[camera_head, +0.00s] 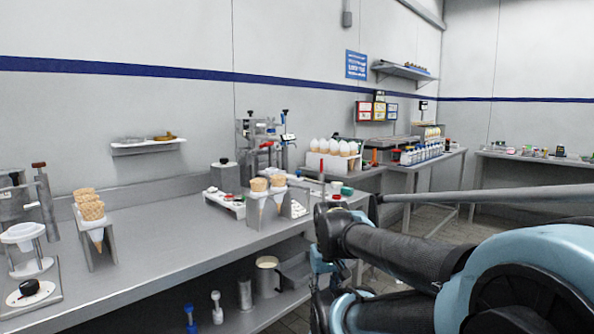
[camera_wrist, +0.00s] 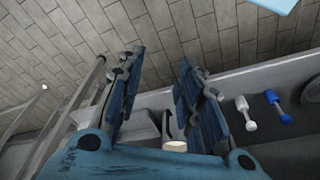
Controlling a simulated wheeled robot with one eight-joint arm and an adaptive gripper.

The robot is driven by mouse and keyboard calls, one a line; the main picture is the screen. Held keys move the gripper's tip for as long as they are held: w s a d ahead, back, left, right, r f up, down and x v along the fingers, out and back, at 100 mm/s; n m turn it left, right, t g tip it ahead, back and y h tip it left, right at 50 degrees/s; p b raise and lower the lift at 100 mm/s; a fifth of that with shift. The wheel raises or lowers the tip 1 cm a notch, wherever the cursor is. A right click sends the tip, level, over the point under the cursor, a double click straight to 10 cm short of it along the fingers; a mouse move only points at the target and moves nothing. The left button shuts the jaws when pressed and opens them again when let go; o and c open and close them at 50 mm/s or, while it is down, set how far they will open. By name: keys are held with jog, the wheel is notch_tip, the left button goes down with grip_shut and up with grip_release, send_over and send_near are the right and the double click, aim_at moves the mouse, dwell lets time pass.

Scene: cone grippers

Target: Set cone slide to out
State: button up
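Two metal cone stands are on the bench in the head view. The left stand (camera_head: 101,250) holds several stacked waffle cones (camera_head: 90,207); the middle stand (camera_head: 256,210) also holds cones. I cannot tell which part is the cone slide or how it is set. My gripper (camera_wrist: 158,62) is open in the wrist view, its two blue-padded fingers apart with floor showing between them. It holds nothing visible. In the head view my arm is at the lower right, right of the bench; the fingertips cannot be made out there.
The bench (camera_head: 160,240) also carries a white funnel device (camera_head: 22,236) and a metal press (camera_head: 262,142). Its lower shelf holds a cream-topped canister (camera_head: 267,277) and a white dumbbell-shaped item (camera_head: 217,308), also in the wrist view (camera_wrist: 246,113). Tiled floor (camera_wrist: 230,40) lies open beside the shelf.

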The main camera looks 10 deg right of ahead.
jog(key=shift+o, duration=0.7)
jog(key=w+a+r+m+t, duration=0.1)
jog(key=w+r, duration=1.7)
jog(key=r, duration=0.3)
jog(key=w+a+r+m+t, duration=0.1)
jog(key=w+r, duration=1.8)
jog(key=r, duration=0.1)
jog(key=shift+h, duration=0.3)
jog(key=x, duration=1.5)
jog(key=shift+w+d+f, duration=0.15)
jog(key=shift+d+f, duration=0.05)
jog(key=shift+f, duration=0.15)
grip_shut()
jog(key=shift+a, duration=0.1)
